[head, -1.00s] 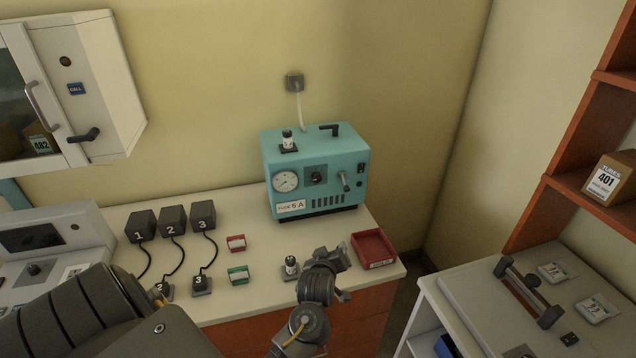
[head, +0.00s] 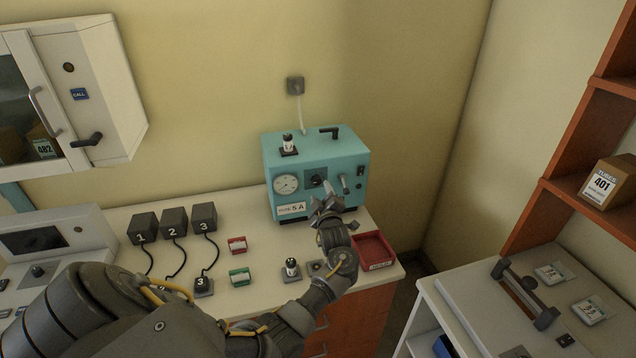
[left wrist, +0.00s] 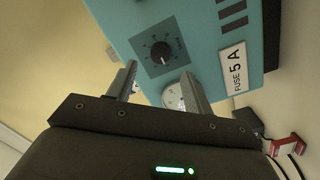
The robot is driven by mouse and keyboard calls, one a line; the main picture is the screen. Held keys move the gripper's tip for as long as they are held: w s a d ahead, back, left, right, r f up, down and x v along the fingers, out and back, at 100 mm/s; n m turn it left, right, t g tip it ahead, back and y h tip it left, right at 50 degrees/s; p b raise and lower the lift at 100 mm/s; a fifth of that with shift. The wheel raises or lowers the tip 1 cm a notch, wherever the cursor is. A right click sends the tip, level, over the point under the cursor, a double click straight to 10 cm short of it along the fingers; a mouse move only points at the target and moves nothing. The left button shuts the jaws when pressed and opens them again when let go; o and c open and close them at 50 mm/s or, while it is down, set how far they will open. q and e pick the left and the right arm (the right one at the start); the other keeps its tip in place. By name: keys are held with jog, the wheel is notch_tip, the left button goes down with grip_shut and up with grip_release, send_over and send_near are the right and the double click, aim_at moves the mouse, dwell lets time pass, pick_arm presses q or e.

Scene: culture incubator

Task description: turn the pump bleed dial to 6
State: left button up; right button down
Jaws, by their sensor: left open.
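The teal pump box (head: 350,183) stands on the bench against the wall. Its black bleed dial (head: 316,180) sits on a dark plate on the front face, between the round gauge (head: 286,184) and a lever (head: 345,184). In the left wrist view the dial (left wrist: 161,52) shows with marks around it, too small to read. My left gripper (head: 325,200) is in front of the pump's face, just below the dial. In the left wrist view its two fingers (left wrist: 158,88) are apart with nothing between them, short of the dial. My right gripper is not in view.
A red tray (head: 373,250) lies right of my left arm. A small vial (head: 291,268) stands on the bench front, beside my arm. Black blocks numbered 1 to 3 (head: 173,222) with cables and small red and green boxes (head: 238,245) are to the left.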

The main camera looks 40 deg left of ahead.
aim_at(317, 182)
pick_arm(q)
jog(key=p+x, duration=0.1)
jog(key=x, duration=0.3)
jog(key=shift+w+a, duration=0.2)
jog(key=shift+a, duration=0.15)
jog(key=shift+w+a, duration=0.25)
jog(key=c, duration=1)
jog(key=shift+o, duration=0.2)
